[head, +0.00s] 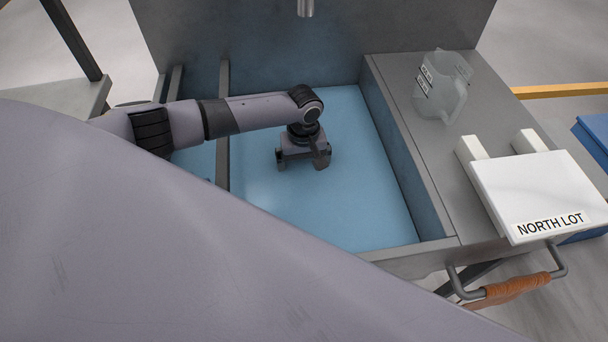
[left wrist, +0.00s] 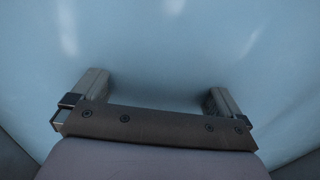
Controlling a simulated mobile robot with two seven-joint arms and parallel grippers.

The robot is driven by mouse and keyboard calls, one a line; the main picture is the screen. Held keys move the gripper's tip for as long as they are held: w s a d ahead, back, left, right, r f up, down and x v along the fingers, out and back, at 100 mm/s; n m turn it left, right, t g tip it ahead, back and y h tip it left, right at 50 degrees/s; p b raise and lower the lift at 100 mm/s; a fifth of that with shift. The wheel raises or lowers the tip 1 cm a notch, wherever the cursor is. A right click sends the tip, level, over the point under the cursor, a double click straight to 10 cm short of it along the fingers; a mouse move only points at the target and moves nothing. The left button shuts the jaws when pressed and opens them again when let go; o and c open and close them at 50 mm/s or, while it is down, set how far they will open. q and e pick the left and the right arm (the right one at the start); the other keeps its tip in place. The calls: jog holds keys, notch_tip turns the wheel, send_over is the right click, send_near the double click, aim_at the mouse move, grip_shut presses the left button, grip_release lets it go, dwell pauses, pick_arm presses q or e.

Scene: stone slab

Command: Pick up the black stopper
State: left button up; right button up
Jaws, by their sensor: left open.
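I see no black stopper in either view. My left gripper (head: 302,162) points down over the pale blue surface in the basin (head: 355,205). In the left wrist view, the left gripper (left wrist: 157,92) has its two fingers wide apart with nothing between them. The glossy blue surface under the fingers looks bare there. I cannot tell whether this surface is water or the basin floor, or how far above it the fingertips are. My left arm hides part of the basin's left side. My right gripper is in neither view.
A clear measuring jug (head: 440,88) stands on the grey ledge right of the basin. A white "NORTH LOT" block (head: 530,190) is nearer on that side. A spout (head: 305,8) hangs at the back. A divider (head: 223,115) crosses the basin's left part. An orange-brown handle (head: 515,289) juts at the front right.

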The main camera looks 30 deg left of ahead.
aim_at(304, 168)
pick_arm(q)
jog(key=shift+f, duration=1.25)
jog(key=c, duration=0.8)
jog(key=shift+w+r+p, duration=0.1)
jog(key=shift+r+p, duration=0.4)
jog(key=shift+r, duration=4.6)
